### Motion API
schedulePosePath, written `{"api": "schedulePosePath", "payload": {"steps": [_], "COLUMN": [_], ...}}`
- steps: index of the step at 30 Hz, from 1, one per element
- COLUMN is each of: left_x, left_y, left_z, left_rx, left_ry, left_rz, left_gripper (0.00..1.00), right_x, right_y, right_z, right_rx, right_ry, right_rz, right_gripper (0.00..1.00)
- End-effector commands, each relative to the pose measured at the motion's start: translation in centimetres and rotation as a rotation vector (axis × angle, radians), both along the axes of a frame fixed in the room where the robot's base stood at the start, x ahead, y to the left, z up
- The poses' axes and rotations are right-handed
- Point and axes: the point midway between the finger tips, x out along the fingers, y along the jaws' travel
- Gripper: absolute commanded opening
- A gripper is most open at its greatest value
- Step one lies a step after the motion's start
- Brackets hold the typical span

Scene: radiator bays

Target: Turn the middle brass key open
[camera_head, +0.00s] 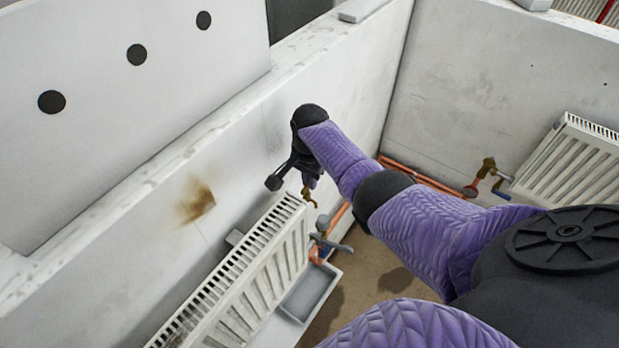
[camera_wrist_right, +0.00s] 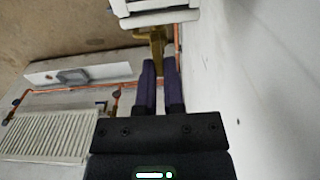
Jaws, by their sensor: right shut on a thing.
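A brass key (camera_head: 309,197) sits at the top corner of the near white radiator (camera_head: 245,280), by the wall. It also shows in the right wrist view (camera_wrist_right: 157,42), running from the white radiator edge toward my fingers. My right gripper (camera_head: 307,181) reaches down to the key from above. In the wrist view its two dark fingers (camera_wrist_right: 159,68) are close together on the brass piece, so it is shut on the key. The fingers partly hide the key, and its exact angle is hard to tell. My left gripper is not in view.
A valve with a grey handle (camera_head: 328,243) on copper pipe is just below the radiator's end, above a grey tray (camera_head: 313,293). A second radiator (camera_head: 575,165) with a brass valve (camera_head: 487,168) is at the right. The white wall (camera_head: 250,140) is close beside my right gripper.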

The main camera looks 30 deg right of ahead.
Motion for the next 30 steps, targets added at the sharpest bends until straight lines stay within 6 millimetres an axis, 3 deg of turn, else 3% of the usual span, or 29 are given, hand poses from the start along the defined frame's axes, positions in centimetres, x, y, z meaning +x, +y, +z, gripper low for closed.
{"api": "schedulePosePath", "payload": {"steps": [14, 30], "left_x": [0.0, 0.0], "left_y": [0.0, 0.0], "left_z": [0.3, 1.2], "left_rx": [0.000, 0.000], "left_ry": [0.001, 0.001], "left_rz": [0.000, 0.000], "left_gripper": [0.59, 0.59], "right_x": [0.1, 0.5], "right_y": [0.1, 0.4], "right_z": [0.1, 0.1], "right_rx": [0.000, 0.001], "right_ry": [0.000, -0.001], "right_rz": [0.085, 0.562], "right_gripper": [0.00, 0.00]}}
